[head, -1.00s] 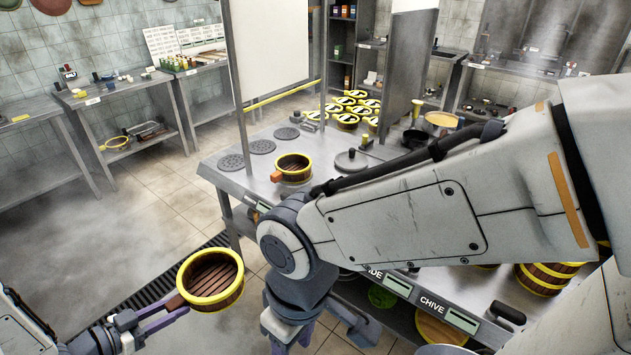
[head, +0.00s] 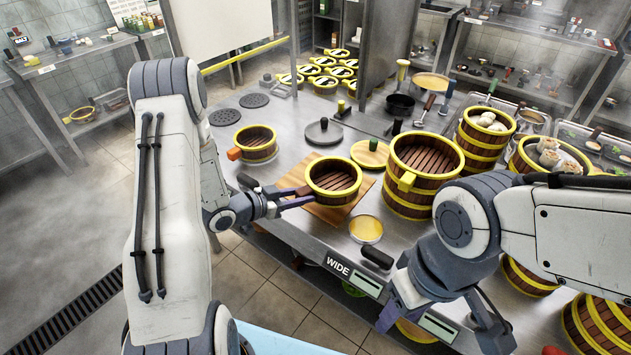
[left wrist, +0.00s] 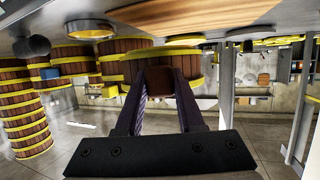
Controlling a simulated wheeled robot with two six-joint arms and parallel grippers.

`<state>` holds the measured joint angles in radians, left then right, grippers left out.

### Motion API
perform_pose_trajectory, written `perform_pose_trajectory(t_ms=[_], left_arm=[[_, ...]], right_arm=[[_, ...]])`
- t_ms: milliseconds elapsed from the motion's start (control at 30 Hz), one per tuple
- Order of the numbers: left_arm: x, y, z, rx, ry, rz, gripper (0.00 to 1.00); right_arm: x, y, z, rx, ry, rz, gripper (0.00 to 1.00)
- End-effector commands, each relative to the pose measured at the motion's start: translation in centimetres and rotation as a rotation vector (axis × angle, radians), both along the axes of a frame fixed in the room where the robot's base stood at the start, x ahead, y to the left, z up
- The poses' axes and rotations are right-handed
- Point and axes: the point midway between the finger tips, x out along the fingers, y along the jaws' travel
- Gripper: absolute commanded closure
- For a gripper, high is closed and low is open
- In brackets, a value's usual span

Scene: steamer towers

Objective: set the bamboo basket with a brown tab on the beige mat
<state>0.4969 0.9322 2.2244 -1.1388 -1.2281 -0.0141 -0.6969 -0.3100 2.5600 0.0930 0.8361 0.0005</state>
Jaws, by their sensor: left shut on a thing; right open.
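The small bamboo basket with a brown tab (head: 335,196) has yellow rims and a dark slatted floor. My left gripper (head: 296,199) is shut on its brown tab, which also shows between the fingers in the left wrist view (left wrist: 160,80). The basket is level and over the beige mat (head: 330,213), at the counter's front. The mat's left and front parts show around it. I cannot tell whether the basket touches the mat or hangs just above it. My right gripper (head: 436,316) is open and empty, low in front of the counter's edge.
A similar basket with an orange tab (head: 258,152) stands behind on the left. A taller basket with a yellow tab (head: 421,190) stands close on the right. A small yellow bowl (head: 366,229) sits just right of the mat. Stacked steamers (head: 483,138) stand further right.

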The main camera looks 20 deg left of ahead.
Motion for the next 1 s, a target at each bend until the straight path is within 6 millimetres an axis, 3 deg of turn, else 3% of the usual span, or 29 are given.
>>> perform_pose_trajectory(t_ms=[33,100,300,767,1000], left_arm=[[1.5,0.1,-0.6,0.002,-0.008,0.053,1.0],[3.3,0.6,-0.2,0.002,-0.008,0.135,1.0],[5.8,1.5,1.0,0.001,-0.004,0.28,1.0],[6.0,1.7,1.2,-0.002,-0.003,0.3,1.0],[5.9,1.8,-0.4,-0.002,-0.004,0.3,1.0]], right_arm=[[0.0,0.0,-1.9,0.0,0.0,0.0,0.5],[0.0,0.0,-2.8,0.0,0.0,0.001,0.5],[0.0,0.0,-4.1,0.0,0.0,0.001,0.5],[0.0,0.0,-4.2,0.0,0.0,0.001,0.5],[0.0,0.0,-5.7,0.0,0.0,0.001,0.5]])
